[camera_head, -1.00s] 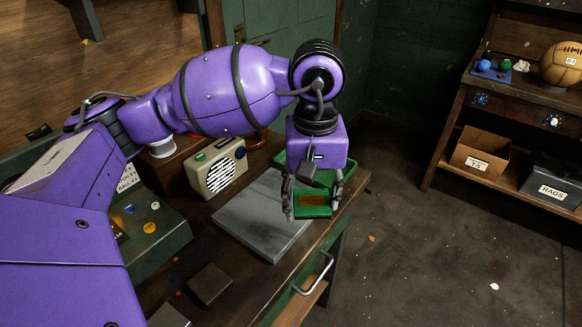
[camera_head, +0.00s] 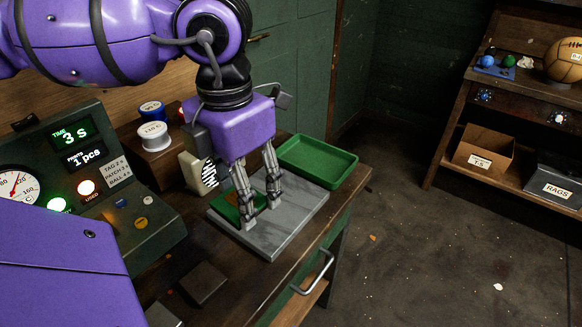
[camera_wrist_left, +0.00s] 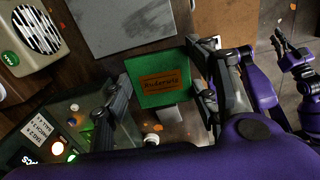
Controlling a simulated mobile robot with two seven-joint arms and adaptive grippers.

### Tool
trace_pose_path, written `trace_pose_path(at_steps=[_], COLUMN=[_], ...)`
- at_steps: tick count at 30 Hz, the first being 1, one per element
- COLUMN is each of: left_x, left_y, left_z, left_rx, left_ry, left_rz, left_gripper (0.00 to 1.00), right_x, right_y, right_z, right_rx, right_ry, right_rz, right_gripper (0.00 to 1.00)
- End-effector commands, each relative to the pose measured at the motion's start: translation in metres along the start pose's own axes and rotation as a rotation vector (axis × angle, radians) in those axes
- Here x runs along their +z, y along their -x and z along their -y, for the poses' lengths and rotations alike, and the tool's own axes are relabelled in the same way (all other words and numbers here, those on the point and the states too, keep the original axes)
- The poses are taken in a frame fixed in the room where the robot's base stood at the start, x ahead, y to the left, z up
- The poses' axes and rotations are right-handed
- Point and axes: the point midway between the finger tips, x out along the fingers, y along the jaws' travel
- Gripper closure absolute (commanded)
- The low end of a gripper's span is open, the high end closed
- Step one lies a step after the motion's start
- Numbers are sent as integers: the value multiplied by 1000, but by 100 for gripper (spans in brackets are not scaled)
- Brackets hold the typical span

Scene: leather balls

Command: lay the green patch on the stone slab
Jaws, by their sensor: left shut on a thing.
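The green patch (camera_head: 232,207) is a flat green square with an orange label. My left gripper (camera_head: 260,214) is shut on it and holds it over the left part of the stone slab (camera_head: 288,218). The slab is a flat grey plate on the workbench. In the left wrist view the patch (camera_wrist_left: 145,94) lies between the fingers with its label in sight, and the slab (camera_wrist_left: 125,25) shows at the top. I cannot tell whether the patch touches the slab. My right gripper (camera_wrist_left: 294,58) shows at the right of the left wrist view; its opening is unclear.
A green tray (camera_head: 340,174) stands behind the slab. A control console (camera_head: 150,210) and two spools are at the left. A dark block (camera_head: 203,283) lies at the bench's front. A shelf stands apart at the right.

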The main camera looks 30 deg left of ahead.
Motion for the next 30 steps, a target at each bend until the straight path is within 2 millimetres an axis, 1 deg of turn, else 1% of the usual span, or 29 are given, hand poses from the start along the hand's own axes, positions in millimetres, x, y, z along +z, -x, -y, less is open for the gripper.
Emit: trace_pose_path(at_steps=[2, 5, 14, 15, 19, 22, 30], left_x=[0, 10, 74, 83, 100, 109, 121], left_y=[-1, -5, -36, -41, -68, -81, -96], left_z=[-1, -6, -37, -41, -50, -55, -61], left_rx=[0, -3, -3, -2, -1, 0, 0], left_ry=[45, 67, 67, 65, 65, 63, 62], left_rz=[-2, -3, -2, -2, -3, -2, -2], left_gripper=[72, 72, 72, 72, 72, 72, 72], right_x=[0, -1, -2, -1, 2, 3, 0], right_y=[0, 0, 7, 8, 9, 9, 8], right_z=[0, 0, -1, -1, -2, -2, -2], right_rx=[0, 0, 4, 4, 5, 6, 5], right_ry=[-1, -1, -4, -4, -5, -5, -5], right_rz=[0, -1, 2, 2, 8, 10, 5], right_gripper=[100, 100, 100, 100, 100, 100, 100])
